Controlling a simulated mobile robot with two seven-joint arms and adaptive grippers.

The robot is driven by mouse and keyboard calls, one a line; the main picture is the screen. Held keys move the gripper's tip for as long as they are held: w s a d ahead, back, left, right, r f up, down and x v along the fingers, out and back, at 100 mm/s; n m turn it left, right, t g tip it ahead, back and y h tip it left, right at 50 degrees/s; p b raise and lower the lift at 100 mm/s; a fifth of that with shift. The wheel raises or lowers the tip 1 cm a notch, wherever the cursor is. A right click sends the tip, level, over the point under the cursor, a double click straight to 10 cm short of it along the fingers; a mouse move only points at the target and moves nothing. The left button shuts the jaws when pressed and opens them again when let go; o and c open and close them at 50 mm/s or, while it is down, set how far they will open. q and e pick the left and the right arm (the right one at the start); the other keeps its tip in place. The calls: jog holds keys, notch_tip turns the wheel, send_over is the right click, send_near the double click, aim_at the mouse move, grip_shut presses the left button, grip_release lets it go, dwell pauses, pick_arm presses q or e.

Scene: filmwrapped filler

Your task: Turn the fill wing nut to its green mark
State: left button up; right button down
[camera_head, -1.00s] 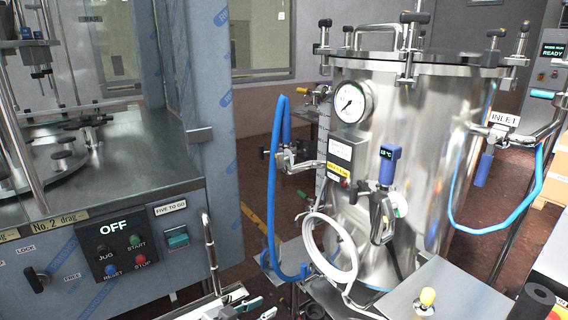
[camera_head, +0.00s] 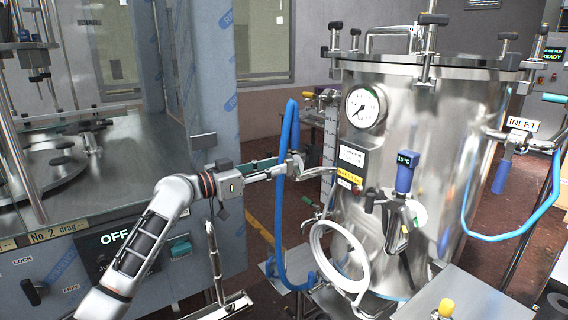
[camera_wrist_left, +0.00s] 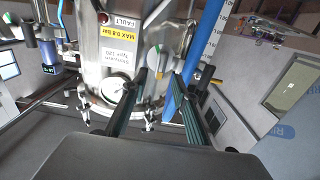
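My left gripper (camera_head: 282,167) is raised at the left side of the steel tank (camera_head: 450,125), by the blue hose (camera_head: 286,135). In the left wrist view its two dark green fingers (camera_wrist_left: 160,76) are apart, with no object clearly gripped between them. A small grey-white turning part with yellow and green edges (camera_wrist_left: 156,60) shows just beyond and between the fingertips. It may be the fill wing nut, but I cannot be sure. Contact with it cannot be told. In the head view the gripper and hose hide this spot. My right gripper is not in view.
The blue hose (camera_wrist_left: 206,28) runs close to one finger in the left wrist view. A pressure gauge (camera_head: 366,106), a label plate (camera_head: 350,160) and a blue temperature display (camera_head: 405,172) sit on the tank. A white coiled hose (camera_head: 322,240) hangs below. A machine cabinet (camera_head: 95,215) stands left.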

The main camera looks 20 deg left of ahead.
aim_at(292, 165)
pick_arm(q)
jog(key=shift+x, duration=2.05)
grip_shut()
